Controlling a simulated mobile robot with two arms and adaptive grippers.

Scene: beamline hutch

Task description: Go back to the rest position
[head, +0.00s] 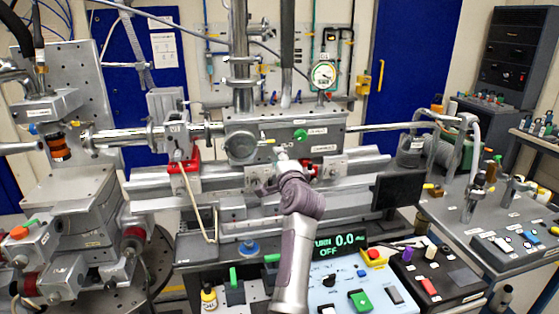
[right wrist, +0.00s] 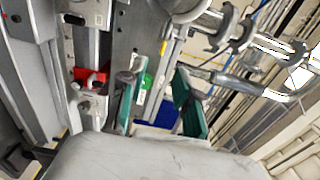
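My right arm (head: 292,255) reaches up from the bottom middle of the head view. My right gripper (head: 286,168) is at its far end, in front of the grey beamline chamber. In the right wrist view the gripper (right wrist: 154,92) shows two separated fingers with green pads. It is open, with a gap between the fingers and nothing held. A green knob (head: 300,135) on the chamber lies beyond the fingertips; green also shows between the fingers in the wrist view (right wrist: 147,80). Whether the fingers touch anything cannot be told. My left gripper is not in view.
The chamber (head: 330,125) and its pipes stand close around the right gripper. A control box with a readout (head: 340,248) and a black box (head: 435,282) stand below it. A dark screen (head: 398,189) is to the right. A bulky stage (head: 85,200) fills the left.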

